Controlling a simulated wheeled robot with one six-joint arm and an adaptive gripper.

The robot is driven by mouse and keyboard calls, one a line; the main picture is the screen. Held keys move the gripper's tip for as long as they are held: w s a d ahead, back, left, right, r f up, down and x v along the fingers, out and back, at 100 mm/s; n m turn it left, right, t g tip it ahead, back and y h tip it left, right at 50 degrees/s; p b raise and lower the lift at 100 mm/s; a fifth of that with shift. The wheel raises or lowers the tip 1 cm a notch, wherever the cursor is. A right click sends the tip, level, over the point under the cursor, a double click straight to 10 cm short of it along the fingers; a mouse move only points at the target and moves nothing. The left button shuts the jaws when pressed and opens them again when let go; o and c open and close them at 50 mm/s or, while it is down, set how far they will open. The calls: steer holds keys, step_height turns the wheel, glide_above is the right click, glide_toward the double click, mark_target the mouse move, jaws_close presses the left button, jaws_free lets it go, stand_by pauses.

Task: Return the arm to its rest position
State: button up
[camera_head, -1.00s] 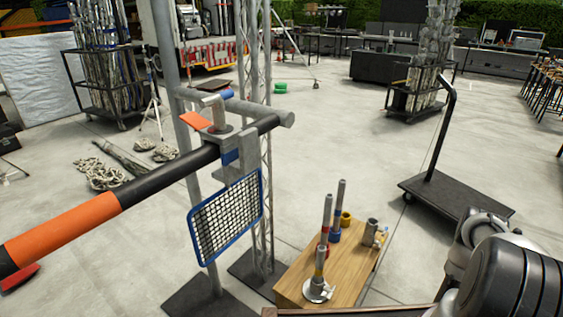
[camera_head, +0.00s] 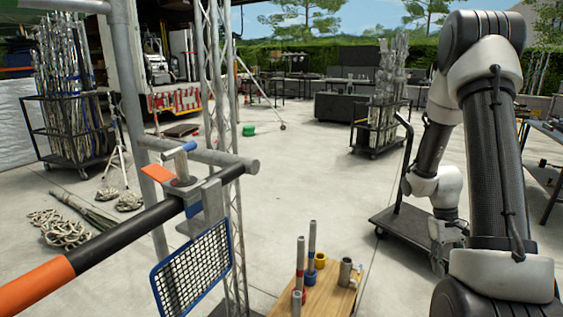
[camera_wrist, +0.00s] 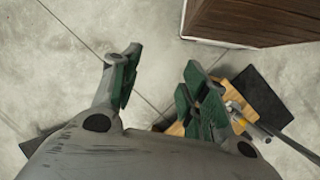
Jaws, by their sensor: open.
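My arm (camera_head: 490,130) rises folded at the right of the head view, with its forearm hanging down. My gripper (camera_head: 438,262) hangs at its lower end, small and partly hidden by the arm. In the wrist view my gripper (camera_wrist: 160,88) shows two green-padded fingers spread apart. Nothing is between them but the concrete floor below.
A wooden table (camera_head: 325,298) with upright pipes stands low in the middle. A black and orange bar (camera_head: 110,235) carries a clamp and a blue-framed mesh panel (camera_head: 192,272) at left. A flat trolley (camera_head: 385,222) stands behind my gripper. Open floor lies beyond.

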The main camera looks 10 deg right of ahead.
steer(key=s+a+r+t, duration=0.2)
steer(key=a+r, duration=0.4)
steer(key=r, duration=0.3)
steer(key=s+a+r+n+t, duration=0.1)
steer(key=s+a+r+t, duration=0.2)
steer(key=r, duration=0.7)
steer(key=s+a+r+n+t+y, duration=0.1)
steer(key=s+a+r+t, duration=0.2)
steer(key=s+a+r, duration=0.3)
steer(key=a+r, duration=0.3)
steer(key=shift+r, duration=0.35)
